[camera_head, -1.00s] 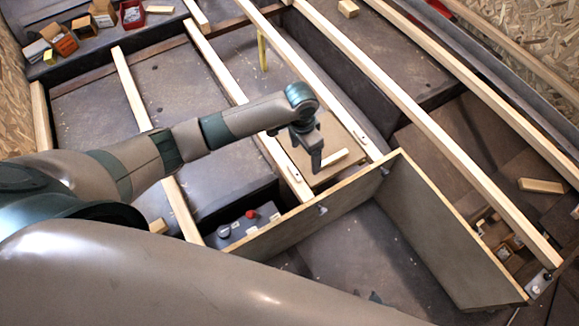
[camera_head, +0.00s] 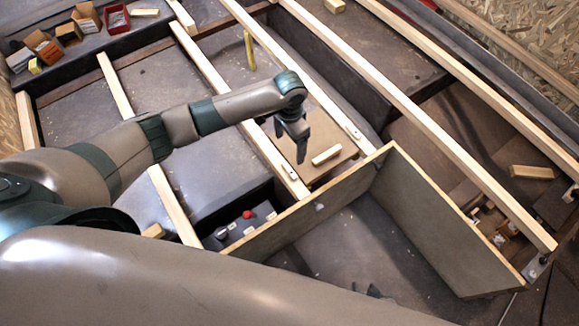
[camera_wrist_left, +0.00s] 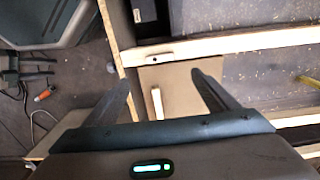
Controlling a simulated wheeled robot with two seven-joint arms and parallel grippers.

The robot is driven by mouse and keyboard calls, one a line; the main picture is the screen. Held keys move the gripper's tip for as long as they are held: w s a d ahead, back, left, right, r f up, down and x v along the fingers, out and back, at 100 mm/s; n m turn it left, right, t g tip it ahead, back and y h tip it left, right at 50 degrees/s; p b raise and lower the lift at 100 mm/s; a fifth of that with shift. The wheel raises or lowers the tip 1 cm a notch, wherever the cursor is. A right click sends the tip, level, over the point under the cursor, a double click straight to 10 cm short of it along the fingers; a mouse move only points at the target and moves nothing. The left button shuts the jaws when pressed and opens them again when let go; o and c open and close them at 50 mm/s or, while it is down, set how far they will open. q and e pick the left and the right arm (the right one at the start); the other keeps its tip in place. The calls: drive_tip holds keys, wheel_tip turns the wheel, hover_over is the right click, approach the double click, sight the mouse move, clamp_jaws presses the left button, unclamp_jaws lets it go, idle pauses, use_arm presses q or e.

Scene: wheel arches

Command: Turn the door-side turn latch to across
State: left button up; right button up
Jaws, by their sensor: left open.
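A brown board (camera_head: 318,118) lies between two pale battens and carries a short pale wooden bar (camera_head: 327,155). A small pale turn latch (camera_head: 290,172) sits on the left batten beside the board. Another small latch (camera_head: 354,132) sits on the right batten. Which is the door-side one is not marked, and their exact angles are too small to judge. My left gripper (camera_head: 300,150) is open and empty above the board, just left of the bar. In the left wrist view, its fingers (camera_wrist_left: 165,88) stand apart with the bar (camera_wrist_left: 157,103) between them in the picture.
An upright grey panel (camera_head: 330,205) and a second panel (camera_head: 425,215) meet in a corner near the board. A dark box with a red knob (camera_head: 248,214) sits in the left bay. Long battens (camera_head: 440,130) cross the area. Small boxes (camera_head: 45,45) stand at the back left.

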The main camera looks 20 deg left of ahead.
sight(289, 170)
use_arm(q)
wheel_tip(289, 170, down, 14)
drive_tip(key=shift+b, duration=0.55)
drive_tip(key=shift+f, duration=0.6)
use_arm(e)
drive_tip(key=shift+s+d+f+g, duration=0.4)
drive_tip(key=shift+s+d+f, duration=0.1)
drive_tip(key=shift+s+d, duration=0.3)
drive_tip(key=shift+w, duration=0.1)
